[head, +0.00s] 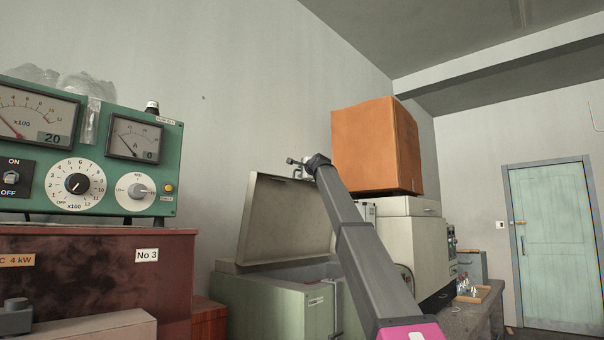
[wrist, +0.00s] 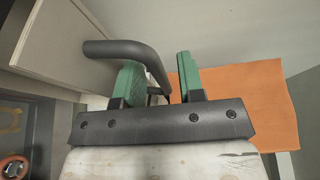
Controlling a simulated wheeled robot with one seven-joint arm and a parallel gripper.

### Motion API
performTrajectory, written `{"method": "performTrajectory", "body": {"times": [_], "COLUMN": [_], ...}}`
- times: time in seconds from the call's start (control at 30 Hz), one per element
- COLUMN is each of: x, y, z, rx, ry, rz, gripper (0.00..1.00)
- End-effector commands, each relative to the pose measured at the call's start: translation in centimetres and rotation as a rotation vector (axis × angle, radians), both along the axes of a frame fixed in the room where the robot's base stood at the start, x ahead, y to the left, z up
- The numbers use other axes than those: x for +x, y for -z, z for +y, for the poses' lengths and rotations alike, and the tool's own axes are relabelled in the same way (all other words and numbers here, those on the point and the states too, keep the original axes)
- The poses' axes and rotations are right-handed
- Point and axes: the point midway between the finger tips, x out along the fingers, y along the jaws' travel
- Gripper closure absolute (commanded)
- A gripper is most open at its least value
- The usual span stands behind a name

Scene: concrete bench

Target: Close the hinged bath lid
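The bath lid (head: 285,220) is a pale panel standing raised and tilted back above the green bath (head: 265,305) in the head view. A dark bent bar handle (wrist: 115,48) shows in the wrist view, beside a pale panel (wrist: 60,30) that looks like the lid. My gripper (head: 297,162) is at the lid's upper right corner. In the wrist view my gripper (wrist: 160,75) has its two green fingers apart, with part of the handle running between them. I see a gap beside the right finger. My arm hides part of the bath's right side.
An orange box (head: 375,145) sits on a pale machine (head: 415,240) right of the lid. A green meter panel (head: 100,170) stands on a dark red cabinet (head: 90,255) at left. Small bottles in a tray (head: 475,293) stand at right. The air before the lid looks clear.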

Motion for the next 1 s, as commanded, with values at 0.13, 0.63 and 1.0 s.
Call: {"method": "performTrajectory", "body": {"times": [0.13, 0.63, 1.0], "x": [0.4, 0.3, -3.3], "y": [0.0, 0.1, 2.3], "z": [0.3, 0.1, -4.1], "rx": [0.0, 0.002, 0.104], "ry": [0.0, 0.0, 0.003], "rz": [0.0, -0.001, -0.079], "gripper": [0.64, 1.0, 1.0]}}
